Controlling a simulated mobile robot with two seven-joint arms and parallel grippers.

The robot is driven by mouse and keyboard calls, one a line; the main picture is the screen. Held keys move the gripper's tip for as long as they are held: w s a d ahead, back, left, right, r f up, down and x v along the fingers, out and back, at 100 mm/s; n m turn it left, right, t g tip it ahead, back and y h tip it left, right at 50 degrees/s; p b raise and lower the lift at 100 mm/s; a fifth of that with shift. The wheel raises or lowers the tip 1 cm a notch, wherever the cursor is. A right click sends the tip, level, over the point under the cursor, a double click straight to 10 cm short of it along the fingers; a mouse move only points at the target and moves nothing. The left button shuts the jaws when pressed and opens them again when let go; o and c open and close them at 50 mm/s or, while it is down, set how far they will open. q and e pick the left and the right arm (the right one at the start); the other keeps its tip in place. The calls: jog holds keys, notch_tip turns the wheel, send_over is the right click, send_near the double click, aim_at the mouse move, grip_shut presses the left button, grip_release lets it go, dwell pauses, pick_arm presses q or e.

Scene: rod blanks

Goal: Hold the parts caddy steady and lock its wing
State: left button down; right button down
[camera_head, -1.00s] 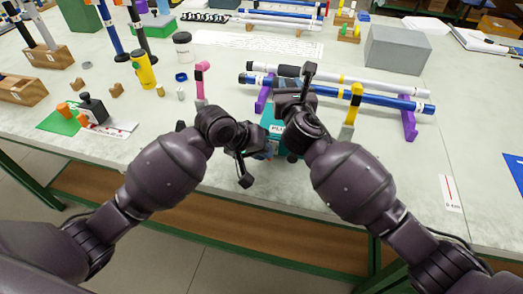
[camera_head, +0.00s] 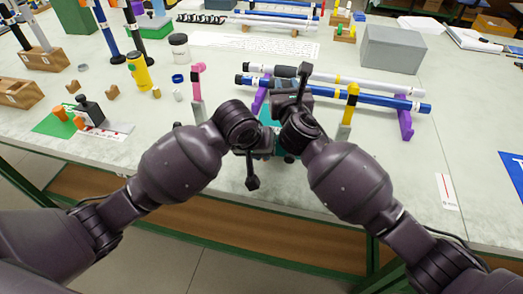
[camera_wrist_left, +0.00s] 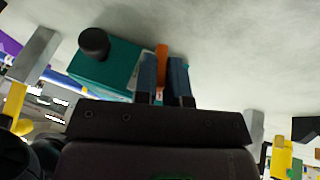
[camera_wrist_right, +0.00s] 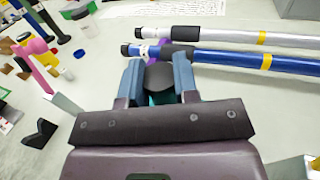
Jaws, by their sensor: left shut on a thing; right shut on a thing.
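The parts caddy is a teal box, mostly hidden behind my arms in the head view (camera_head: 266,115). In the left wrist view (camera_wrist_left: 112,68) it shows a black round knob (camera_wrist_left: 93,42) on one side. My left gripper (camera_wrist_left: 162,75) is shut on a thin orange piece (camera_wrist_left: 161,55) at the caddy's end; I cannot tell for sure that this is the wing. My right gripper (camera_wrist_right: 158,78) is shut on a black part (camera_wrist_right: 158,74) of the caddy, with teal just below it. Both fingertip pairs are hidden in the head view.
Behind the caddy, a white rod (camera_head: 335,80) and a blue rod (camera_head: 375,102) lie on purple supports (camera_head: 404,124). A pink-topped post (camera_head: 198,85) and a yellow-topped post (camera_head: 350,100) stand either side. A yellow bottle (camera_head: 138,71) is at the left.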

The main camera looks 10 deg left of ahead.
pick_arm(q)
jog(key=c, duration=1.2)
grip_release()
jog(key=v, duration=1.2)
